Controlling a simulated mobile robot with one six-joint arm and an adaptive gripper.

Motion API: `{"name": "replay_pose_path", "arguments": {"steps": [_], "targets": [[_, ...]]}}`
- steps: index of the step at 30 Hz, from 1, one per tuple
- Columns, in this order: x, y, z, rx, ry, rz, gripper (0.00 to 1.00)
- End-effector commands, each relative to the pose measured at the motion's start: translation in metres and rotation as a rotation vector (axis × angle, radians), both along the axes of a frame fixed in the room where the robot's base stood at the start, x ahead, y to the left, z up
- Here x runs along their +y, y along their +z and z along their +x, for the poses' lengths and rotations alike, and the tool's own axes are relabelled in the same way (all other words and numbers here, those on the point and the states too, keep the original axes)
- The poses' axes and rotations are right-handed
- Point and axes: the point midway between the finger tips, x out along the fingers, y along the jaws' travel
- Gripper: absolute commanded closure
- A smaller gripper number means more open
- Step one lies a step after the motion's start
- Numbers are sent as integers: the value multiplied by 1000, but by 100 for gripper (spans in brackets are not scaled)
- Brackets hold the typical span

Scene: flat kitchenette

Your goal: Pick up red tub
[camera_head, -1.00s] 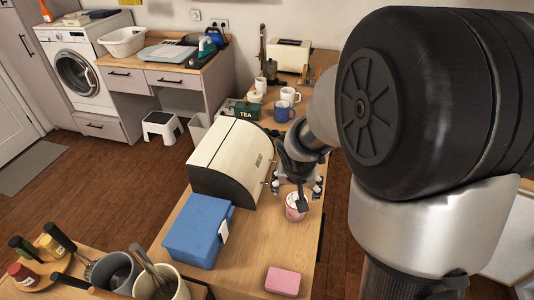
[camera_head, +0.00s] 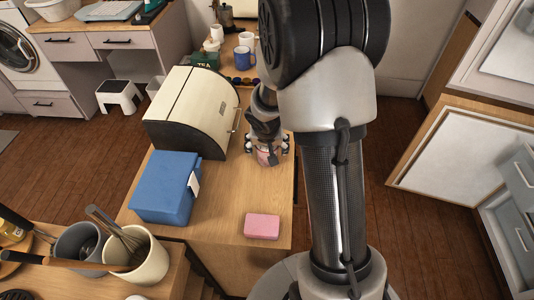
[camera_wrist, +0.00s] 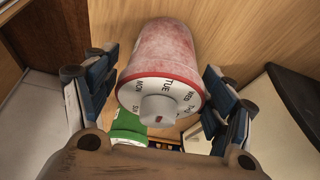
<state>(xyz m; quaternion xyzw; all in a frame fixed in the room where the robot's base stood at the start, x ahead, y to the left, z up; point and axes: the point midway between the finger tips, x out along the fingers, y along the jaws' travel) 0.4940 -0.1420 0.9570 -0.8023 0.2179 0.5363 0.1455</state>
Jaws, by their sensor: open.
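The red tub (camera_head: 268,156) stands on the wooden counter, to the right of the bread bin, partly hidden by my gripper (camera_head: 267,145) in the head view. In the wrist view the tub (camera_wrist: 165,50) is reddish and cloudy, with a red rim and a white dial lid marked with weekday names. My gripper (camera_wrist: 157,92) is open, with one finger on each side of the tub. A gap seems to show at each finger; I cannot tell whether either touches it.
The cream bread bin (camera_head: 190,110) stands close on the left. A blue box (camera_head: 165,187) and a pink sponge-like block (camera_head: 262,226) lie nearer. Mugs (camera_head: 245,58) and a green tea tin (camera_head: 206,60) stand farther back. The counter's right edge is close to the tub.

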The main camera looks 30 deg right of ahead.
Motion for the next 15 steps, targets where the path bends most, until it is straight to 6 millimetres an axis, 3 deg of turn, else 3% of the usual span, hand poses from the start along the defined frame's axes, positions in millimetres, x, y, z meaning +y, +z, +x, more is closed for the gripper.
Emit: {"name": "replay_pose_path", "arguments": {"steps": [1, 4, 12, 15], "targets": [[-2, -11, 2, 1, 0, 0, 24], [-4, -20, 6, 0, 0, 0, 24], [-5, -21, 7, -1, -1, 0, 24], [-5, -21, 7, -1, -1, 0, 29]]}}
